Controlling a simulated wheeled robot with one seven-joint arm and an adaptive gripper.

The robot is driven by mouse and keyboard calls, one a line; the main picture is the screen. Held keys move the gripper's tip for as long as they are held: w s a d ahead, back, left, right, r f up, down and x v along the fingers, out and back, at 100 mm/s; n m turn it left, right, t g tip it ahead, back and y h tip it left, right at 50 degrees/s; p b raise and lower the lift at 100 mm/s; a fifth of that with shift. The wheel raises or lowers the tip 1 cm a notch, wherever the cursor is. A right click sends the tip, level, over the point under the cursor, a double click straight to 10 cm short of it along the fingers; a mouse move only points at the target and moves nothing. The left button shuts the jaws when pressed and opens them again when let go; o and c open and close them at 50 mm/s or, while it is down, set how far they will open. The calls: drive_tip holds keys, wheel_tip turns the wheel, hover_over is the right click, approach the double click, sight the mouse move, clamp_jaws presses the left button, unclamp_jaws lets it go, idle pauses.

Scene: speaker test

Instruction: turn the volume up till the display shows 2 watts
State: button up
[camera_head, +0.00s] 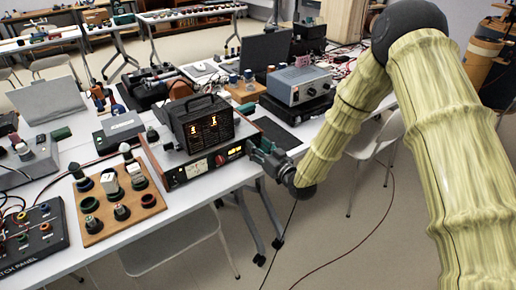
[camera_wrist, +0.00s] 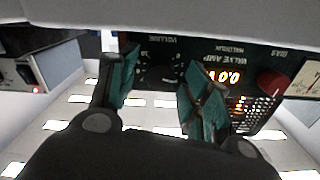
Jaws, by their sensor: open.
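The valve amp (camera_head: 178,178) sits at the front edge of the near table, with a dark cage of glowing tubes (camera_head: 203,128) on top. In the wrist view its panel is upside down. The black volume knob (camera_wrist: 160,75) sits under the VOLUME label, between my gripper's fingers. The lit orange display (camera_wrist: 225,76) reads 0.0. A red knob (camera_wrist: 272,82) stands under the BIAS label. My gripper (camera_wrist: 157,88) is open, with one teal finger on each side of the volume knob; I cannot tell whether they touch it. In the head view, my gripper (camera_head: 266,155) is at the panel's right end.
A wooden board with several knobs (camera_head: 98,222) and a patch panel (camera_head: 32,238) stand left of the amp. A grey instrument (camera_head: 300,84) and a black laptop (camera_head: 265,50) are behind. A chair (camera_head: 180,248) stands below the table's front edge.

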drive_tip(key=shift+c, duration=0.5)
drive_tip(key=c, duration=0.9)
drive_tip(key=shift+c, duration=0.2)
drive_tip(key=shift+n+b, duration=0.3)
drive_tip(key=shift+n, duration=0.1)
drive_tip(key=o, duration=1)
drive_tip(key=shift+o, duration=0.2)
drive_tip(key=shift+s+d, duration=0.1)
drive_tip(key=v, duration=1.2)
